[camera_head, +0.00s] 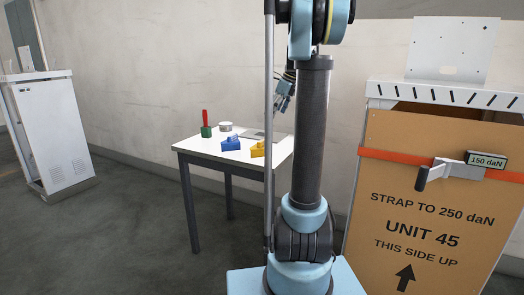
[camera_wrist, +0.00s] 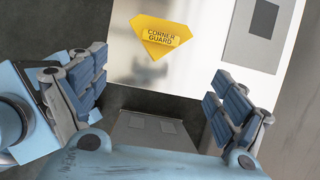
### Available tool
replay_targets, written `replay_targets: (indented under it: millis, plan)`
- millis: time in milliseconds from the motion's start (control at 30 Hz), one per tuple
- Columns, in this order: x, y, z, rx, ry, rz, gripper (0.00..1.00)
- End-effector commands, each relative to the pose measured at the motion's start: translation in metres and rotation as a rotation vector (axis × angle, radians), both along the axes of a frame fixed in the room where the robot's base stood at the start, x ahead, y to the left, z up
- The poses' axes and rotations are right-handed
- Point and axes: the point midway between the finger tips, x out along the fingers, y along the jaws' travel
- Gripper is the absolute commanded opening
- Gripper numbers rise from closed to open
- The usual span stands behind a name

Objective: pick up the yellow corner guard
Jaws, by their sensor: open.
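The yellow corner guard (camera_head: 257,149) lies on the white table (camera_head: 212,149), near its right side. In the wrist view the corner guard (camera_wrist: 160,36) shows from above, with "CORNER GUARD" printed on it, beyond my fingertips and roughly between them. My gripper (camera_wrist: 157,95) is open and empty, its blue-padded fingers spread wide. In the head view my gripper (camera_head: 283,97) hangs above the back right of the table, partly hidden by my arm, clear of the corner guard.
A strapped cardboard unit (camera_head: 430,195) stands at right, a white cabinet (camera_head: 55,130) at left.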

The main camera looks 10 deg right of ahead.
Motion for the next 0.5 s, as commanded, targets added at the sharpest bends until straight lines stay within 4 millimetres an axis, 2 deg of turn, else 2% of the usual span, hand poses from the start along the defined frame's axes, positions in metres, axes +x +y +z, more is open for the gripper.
replay_targets:
  millis: [500]
  plan:
    - [0.02, 0.029, -0.082, 0.0, 0.0, 0.003, 0.91]
